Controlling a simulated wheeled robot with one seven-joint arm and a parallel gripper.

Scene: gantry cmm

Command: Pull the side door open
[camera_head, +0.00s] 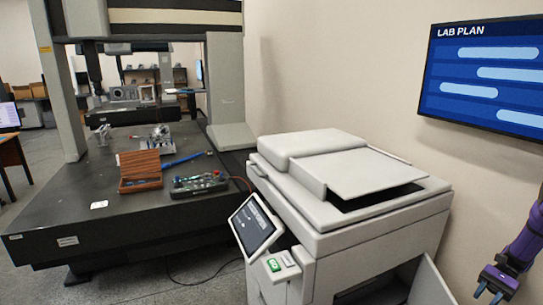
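A light grey copier (345,240) stands in the centre right against the wall. On its near right side, a grey panel that looks like the side door (431,286) stands out at an angle beside a dark opening (378,290). The lower part of the door is cut off by the picture's bottom edge. My purple gripper (488,293) is at the lower right, to the right of the door and apart from it. Its dark fingertips look spread, with nothing between them.
A tilted touch screen (256,226) and a small panel with a green button (273,265) stick out at the copier's front left. A large dark measuring table (75,225) with a grey gantry is at left. A wall display (485,75) hangs at upper right.

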